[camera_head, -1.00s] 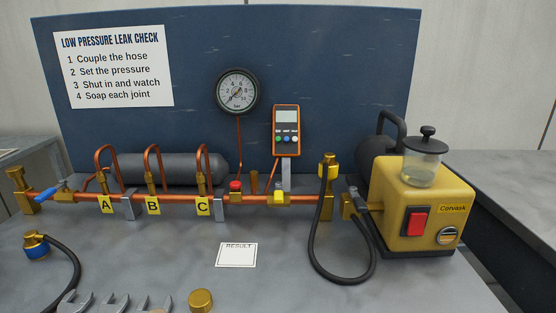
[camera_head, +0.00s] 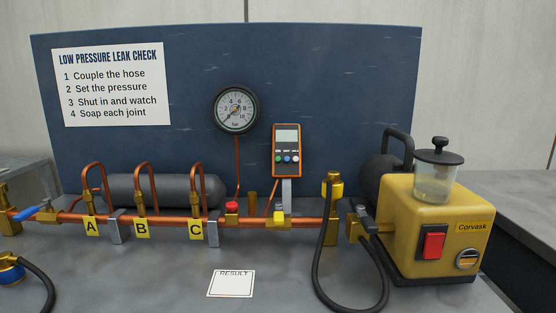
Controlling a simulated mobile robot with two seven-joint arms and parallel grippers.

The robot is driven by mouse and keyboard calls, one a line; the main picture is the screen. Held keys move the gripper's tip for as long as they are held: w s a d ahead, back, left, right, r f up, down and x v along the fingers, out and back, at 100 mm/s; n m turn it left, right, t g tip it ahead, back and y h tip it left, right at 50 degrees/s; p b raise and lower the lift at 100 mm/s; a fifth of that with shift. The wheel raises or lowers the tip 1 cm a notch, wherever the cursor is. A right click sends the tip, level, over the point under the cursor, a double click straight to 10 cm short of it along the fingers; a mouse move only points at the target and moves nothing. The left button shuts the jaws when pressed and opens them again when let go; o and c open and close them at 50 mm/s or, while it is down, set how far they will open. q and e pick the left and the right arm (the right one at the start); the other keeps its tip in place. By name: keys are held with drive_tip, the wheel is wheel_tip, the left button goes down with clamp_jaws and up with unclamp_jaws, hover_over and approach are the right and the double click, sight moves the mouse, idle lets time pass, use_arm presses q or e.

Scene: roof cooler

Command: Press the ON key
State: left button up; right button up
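An orange handheld meter (camera_head: 287,150) stands upright in front of the blue panel, right of the round gauge. It has a grey screen (camera_head: 287,135) and a row of small keys, among them a green key (camera_head: 286,158) and a blue key. Small labels sit above them, too small to read, so I cannot tell which key is ON. The yellow pump (camera_head: 400,225) at the right carries a red rocker switch (camera_head: 433,242); its marking is not readable. Neither of my grippers is in view.
A copper pipe (camera_head: 265,222) with valves and tags A, B and C runs across the bench below the meter. A black hose (camera_head: 318,270) loops before the pump. A result card (camera_head: 231,284) lies on otherwise clear bench in front.

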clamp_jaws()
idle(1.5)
